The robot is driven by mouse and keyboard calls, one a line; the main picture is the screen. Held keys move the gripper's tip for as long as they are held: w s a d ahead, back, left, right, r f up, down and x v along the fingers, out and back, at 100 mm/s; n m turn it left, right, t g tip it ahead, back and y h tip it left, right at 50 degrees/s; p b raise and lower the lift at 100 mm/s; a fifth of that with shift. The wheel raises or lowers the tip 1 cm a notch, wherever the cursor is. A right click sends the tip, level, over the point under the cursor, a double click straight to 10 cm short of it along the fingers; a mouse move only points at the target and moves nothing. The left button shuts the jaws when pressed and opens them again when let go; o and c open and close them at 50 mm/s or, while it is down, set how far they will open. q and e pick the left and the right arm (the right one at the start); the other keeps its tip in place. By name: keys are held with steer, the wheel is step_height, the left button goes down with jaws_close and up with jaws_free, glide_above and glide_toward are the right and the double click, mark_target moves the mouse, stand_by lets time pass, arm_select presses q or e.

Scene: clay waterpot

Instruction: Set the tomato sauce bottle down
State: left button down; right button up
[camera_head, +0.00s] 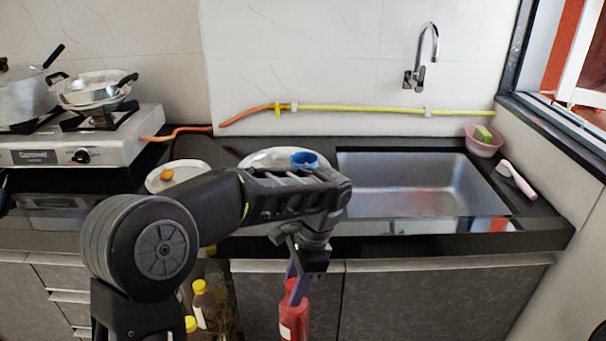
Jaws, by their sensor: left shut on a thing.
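A red tomato sauce bottle (293,318) is upright at the bottom middle of the head view, in front of the lower cabinet doors. My left gripper (296,284) points down and is shut on the bottle's upper part. The bottle's lower end is cut off by the picture's edge, so I cannot tell what is under it. My right gripper is not in view.
Yellow-capped bottles (202,304) stand in an open space below the counter, left of the red bottle. The counter holds a stove (85,140), a white plate (160,182), a blue cup (304,160) and a steel sink (410,185). A pink bowl (483,147) sits back right.

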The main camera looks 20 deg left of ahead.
arm_select(q)
steer(key=shift+a+r+p, duration=0.3)
steer(key=shift+a+p, duration=0.1)
steer(key=shift+a, duration=0.05)
steer(key=w+a+r+m+t+p, duration=0.2)
steer(key=w+a+r+m+p, duration=0.2)
steer(key=r, duration=1.1)
steer(key=w+a+r+m+t+p, duration=0.1)
steer(key=w+a+r+m+p, duration=0.3)
steer(key=a+r+m+p, duration=0.7)
steer(key=shift+a+r+t+p, duration=0.4)
steer(key=shift+a+r+p, duration=1.5)
steer(key=shift+a, duration=2.1)
steer(key=shift+m, duration=0.3)
steer(key=shift+w+d+r, duration=0.1)
